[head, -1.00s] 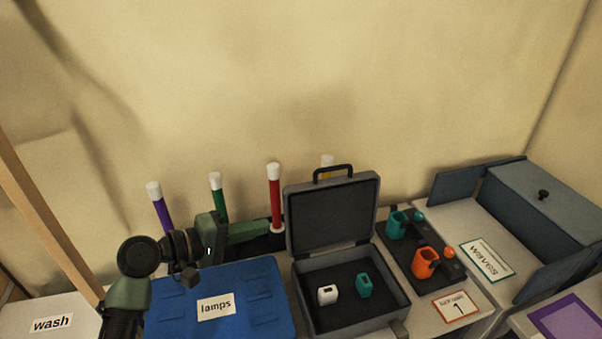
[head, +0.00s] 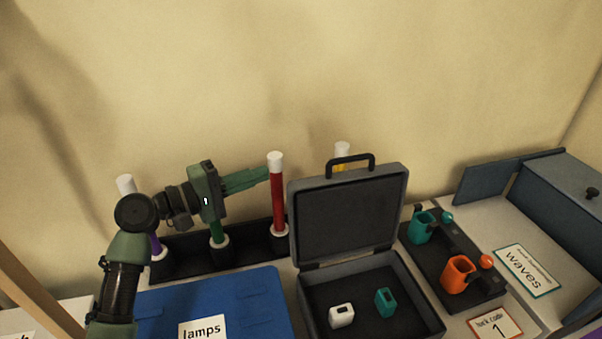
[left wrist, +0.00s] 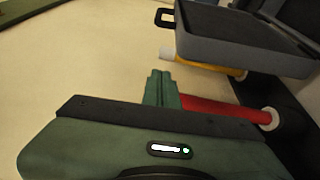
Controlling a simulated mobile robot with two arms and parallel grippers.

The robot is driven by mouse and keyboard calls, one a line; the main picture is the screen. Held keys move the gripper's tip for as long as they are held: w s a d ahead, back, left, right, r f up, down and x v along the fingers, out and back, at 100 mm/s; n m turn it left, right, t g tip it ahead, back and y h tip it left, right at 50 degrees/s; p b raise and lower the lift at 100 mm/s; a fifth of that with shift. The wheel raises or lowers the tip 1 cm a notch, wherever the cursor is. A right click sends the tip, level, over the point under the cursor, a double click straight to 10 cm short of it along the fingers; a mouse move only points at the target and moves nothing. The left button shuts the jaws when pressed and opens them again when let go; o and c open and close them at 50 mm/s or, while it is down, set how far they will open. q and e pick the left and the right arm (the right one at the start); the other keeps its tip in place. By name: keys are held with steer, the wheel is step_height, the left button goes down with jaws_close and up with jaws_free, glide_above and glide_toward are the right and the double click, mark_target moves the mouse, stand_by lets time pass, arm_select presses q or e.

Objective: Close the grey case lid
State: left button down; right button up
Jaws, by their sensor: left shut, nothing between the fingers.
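The grey case (head: 431,315) stands open on the table, its lid (head: 348,213) upright at the back with a dark handle (head: 350,162) on top. A white block (head: 341,316) and a teal block (head: 385,302) lie inside it. My left gripper (head: 266,174) is shut and empty, left of the lid and close to the red tube (head: 277,200). In the left wrist view the shut fingers (left wrist: 161,78) point toward the lid (left wrist: 240,47), apart from it. My right gripper is not in view.
A blue case (head: 240,305) labelled lamps lies left of the grey case. Green (head: 217,231), purple (head: 155,245) and yellow (head: 342,149) tubes stand behind. A dark tray (head: 452,262) with teal and orange holders is at the right.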

mark_target(311, 177)
arm_select(q)
steer(key=d+p, duration=0.2)
steer(key=d, duration=0.1)
steer(key=d+p, duration=0.2)
steer(key=d, duration=0.2)
steer(key=w+d+p, duration=0.1)
steer(key=d+p, duration=0.1)
steer(key=d, duration=0.2)
steer(key=shift+d+r, duration=0.15)
steer(key=shift+r, duration=0.1)
steer(key=shift+w+f, duration=0.1)
steer(key=shift+w+d, duration=0.1)
